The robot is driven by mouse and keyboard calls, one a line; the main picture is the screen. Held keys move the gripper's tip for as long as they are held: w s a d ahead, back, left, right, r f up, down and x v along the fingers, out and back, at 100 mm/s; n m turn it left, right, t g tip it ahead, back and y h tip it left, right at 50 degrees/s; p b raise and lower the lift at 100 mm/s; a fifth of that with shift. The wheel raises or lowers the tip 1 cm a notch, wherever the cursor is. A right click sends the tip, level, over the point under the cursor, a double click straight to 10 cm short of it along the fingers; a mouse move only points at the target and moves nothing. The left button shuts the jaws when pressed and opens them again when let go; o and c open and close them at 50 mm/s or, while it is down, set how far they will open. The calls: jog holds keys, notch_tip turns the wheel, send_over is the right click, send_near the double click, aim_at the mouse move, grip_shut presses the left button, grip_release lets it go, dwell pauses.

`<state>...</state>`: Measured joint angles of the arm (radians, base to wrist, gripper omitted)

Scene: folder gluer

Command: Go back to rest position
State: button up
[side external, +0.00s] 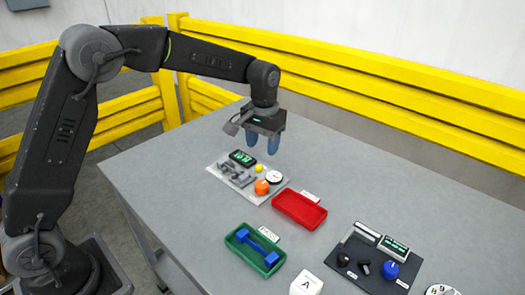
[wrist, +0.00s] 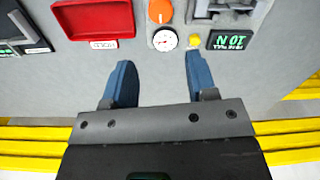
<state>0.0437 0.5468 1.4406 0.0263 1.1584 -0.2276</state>
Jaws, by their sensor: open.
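My gripper (side external: 262,143) hangs from the arm, pointing down, above the table behind the grey control panel (side external: 230,190). In the wrist view my gripper (wrist: 160,75) has its two blue fingers well apart, with nothing between them. The panel carries an orange knob (side external: 262,187), a round white gauge (side external: 274,177), a yellow button (side external: 259,168) and a display with green characters (side external: 243,158). The orange knob (wrist: 160,11) and the gauge (wrist: 165,40) also show in the wrist view, beyond the fingertips. The fingers touch none of them.
A red tray (side external: 300,208) looks empty. Yellow rails (side external: 370,75) run behind the table (side external: 180,200).

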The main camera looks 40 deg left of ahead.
jog(key=s+a+r+m+t, duration=0.1)
jog(key=s+r+t, duration=0.2)
jog(key=s+r, duration=0.95)
jog(key=s+f+m+t, duration=0.1)
jog(key=s+f+t, duration=0.1)
jog(key=s, duration=1.4)
jog(key=shift+a+f+t, duration=0.3)
jog(key=shift+a+f, duration=0.05)
jog(key=shift+f, duration=0.35)
jog(key=shift+s, duration=0.1)
